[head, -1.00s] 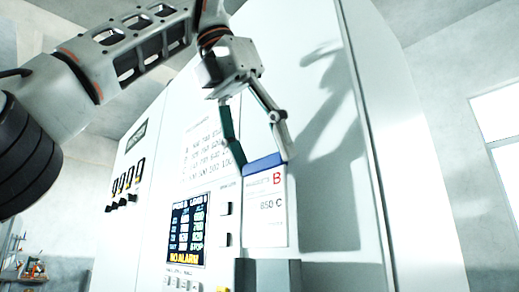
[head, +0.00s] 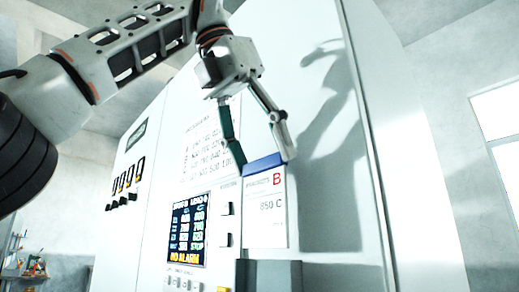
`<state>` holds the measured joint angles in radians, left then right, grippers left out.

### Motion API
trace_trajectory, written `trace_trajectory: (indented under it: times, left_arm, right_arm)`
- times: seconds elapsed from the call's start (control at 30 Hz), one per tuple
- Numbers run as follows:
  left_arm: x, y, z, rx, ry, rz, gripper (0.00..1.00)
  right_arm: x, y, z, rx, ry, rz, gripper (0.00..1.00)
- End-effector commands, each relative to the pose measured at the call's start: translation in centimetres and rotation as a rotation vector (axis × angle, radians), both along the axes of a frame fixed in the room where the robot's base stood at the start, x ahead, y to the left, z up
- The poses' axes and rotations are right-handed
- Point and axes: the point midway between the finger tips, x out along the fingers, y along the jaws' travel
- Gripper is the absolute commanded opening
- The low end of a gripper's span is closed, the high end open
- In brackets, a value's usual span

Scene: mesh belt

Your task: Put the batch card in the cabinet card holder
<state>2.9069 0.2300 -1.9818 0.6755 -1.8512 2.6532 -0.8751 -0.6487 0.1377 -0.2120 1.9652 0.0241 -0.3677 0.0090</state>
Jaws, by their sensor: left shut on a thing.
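The batch card (head: 264,212) is a white upright card with a blue top edge, a red "B" and "850 C" printed on it. My left gripper (head: 264,163) is shut on its blue top edge, with one finger at each end. The cabinet card holder (head: 268,276) is a grey pocket on the cabinet front, directly below the card and cut off by the bottom of the view. The card's lower edge is just above the holder's rim; I cannot tell whether they touch. My right gripper is not in view.
The white cabinet (head: 325,190) fills the middle. A lit display (head: 188,231) reading "NO ALARM" and several switches (head: 126,188) are left of the card. A shelf with small items (head: 30,265) stands at the far left. A window (head: 500,150) is at the right.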

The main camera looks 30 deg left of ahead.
Motion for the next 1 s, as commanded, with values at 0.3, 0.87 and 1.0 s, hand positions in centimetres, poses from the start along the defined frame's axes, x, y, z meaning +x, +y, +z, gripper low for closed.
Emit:
trace_trajectory:
  times: [0.3,0.87,1.0]
  left_arm:
    - [0.02,-0.01,-0.01,0.000,0.000,0.000,0.35]
    - [0.01,0.00,-0.02,0.000,0.000,-0.001,0.35]
    - [0.01,0.00,-0.02,0.000,0.000,-0.001,0.35]
  right_arm:
    - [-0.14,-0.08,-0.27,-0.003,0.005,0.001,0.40]
    - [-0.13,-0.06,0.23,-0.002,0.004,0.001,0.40]
    - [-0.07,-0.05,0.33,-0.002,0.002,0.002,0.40]
